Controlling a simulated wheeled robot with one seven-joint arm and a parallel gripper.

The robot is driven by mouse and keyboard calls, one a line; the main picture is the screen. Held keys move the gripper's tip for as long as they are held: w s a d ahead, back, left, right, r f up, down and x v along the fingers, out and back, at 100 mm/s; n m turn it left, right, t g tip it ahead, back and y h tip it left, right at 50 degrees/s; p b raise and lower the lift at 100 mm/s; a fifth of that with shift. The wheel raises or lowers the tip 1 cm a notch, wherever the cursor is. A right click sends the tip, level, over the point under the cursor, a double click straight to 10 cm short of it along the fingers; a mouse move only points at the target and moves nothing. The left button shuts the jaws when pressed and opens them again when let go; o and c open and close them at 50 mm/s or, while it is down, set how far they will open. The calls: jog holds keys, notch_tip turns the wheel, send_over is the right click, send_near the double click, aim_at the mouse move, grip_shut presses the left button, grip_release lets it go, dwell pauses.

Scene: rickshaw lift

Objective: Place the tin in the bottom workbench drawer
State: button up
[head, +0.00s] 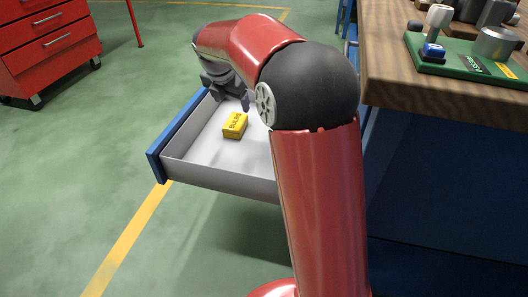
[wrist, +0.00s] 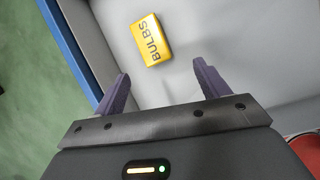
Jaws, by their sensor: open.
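A yellow tin (head: 235,125) marked BULBS lies on the floor of an open drawer (head: 215,175) with pale walls and a blue front. The tin also shows in the wrist view (wrist: 152,40), ahead of my fingertips and apart from them. My gripper (wrist: 160,85) is open, with nothing between its fingers. In the head view my gripper (head: 228,95) hangs over the drawer, just behind the tin. My arm hides the right part of the drawer, so I cannot tell which level of the workbench it belongs to.
The wooden workbench top (head: 400,85) is at the right, holding a green board (head: 465,62) with several parts. A red tool cabinet (head: 45,45) stands at the far left. Green floor (head: 75,150) to the left of the drawer is clear.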

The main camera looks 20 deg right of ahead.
jog(key=s+d+r+m+y, duration=0.1)
jog(key=s+r+m, duration=0.2)
jog(key=s+m, duration=0.45)
jog(key=s+d+r+m, duration=0.1)
jog(key=s+r+m, duration=0.3)
jog(key=s, duration=0.6)
jog(key=s+f+m+t, duration=0.1)
jog(key=s+f+m, duration=0.2)
jog(key=s+m, duration=0.4)
jog(key=s+f+m+y, duration=0.1)
jog(key=s+f+m, duration=0.2)
jog(key=s+m, duration=0.5)
jog(key=shift+s+f+t, duration=0.3)
jog(key=shift+s+t, duration=0.1)
jog(key=shift+s, duration=0.7)
